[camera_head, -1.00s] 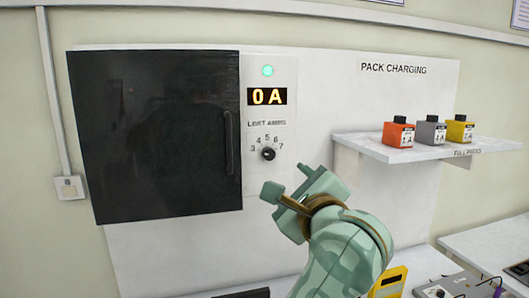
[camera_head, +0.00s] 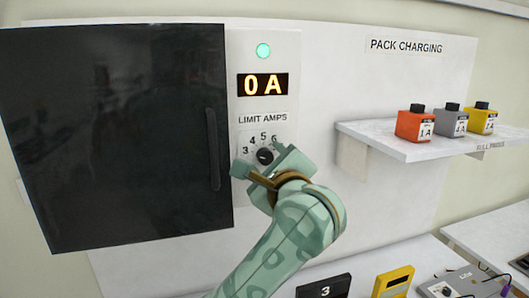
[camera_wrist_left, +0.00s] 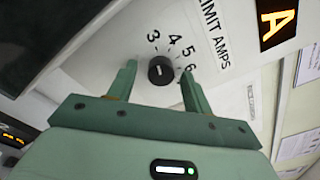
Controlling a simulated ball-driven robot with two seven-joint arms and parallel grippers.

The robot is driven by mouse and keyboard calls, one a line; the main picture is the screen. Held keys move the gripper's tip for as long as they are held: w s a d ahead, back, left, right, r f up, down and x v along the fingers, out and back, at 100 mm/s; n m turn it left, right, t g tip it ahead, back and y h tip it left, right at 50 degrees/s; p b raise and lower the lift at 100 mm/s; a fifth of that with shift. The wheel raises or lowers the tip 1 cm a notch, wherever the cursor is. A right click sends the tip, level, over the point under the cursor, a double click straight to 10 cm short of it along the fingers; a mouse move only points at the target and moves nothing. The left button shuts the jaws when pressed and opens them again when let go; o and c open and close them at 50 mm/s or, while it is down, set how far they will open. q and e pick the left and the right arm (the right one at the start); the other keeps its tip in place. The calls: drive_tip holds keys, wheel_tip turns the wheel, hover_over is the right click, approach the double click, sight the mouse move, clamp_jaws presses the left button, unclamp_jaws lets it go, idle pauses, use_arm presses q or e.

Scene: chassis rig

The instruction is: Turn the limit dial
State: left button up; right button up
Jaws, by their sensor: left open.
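The limit dial (camera_head: 265,156) is a small round black knob on the white panel. Printed numbers arc over it below the words LIMIT AMPS, and it also shows in the left wrist view (camera_wrist_left: 161,71). My left gripper (camera_head: 262,164) is open in front of the dial. In the left wrist view its two green fingers (camera_wrist_left: 158,76) stand on either side of the knob with gaps, not closed on it. I cannot tell how deep the fingertips reach. The display (camera_head: 262,84) above reads 0 A, under a lit green lamp (camera_head: 263,50). My right gripper is not in view.
A large black door (camera_head: 110,130) with a vertical handle (camera_head: 213,150) is just left of the dial. A white shelf (camera_head: 385,138) at right carries orange, grey and yellow packs. More devices, including a yellow one (camera_head: 393,282), stand below at right.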

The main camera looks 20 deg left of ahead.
use_arm(q)
drive_tip(key=shift+w+a, duration=0.1)
drive_tip(key=shift+w, duration=0.05)
drive_tip(key=shift+c, duration=0.5)
drive_tip(key=shift+r, duration=0.1)
drive_tip(key=c, duration=0.9)
drive_tip(key=shift+o, duration=0.2)
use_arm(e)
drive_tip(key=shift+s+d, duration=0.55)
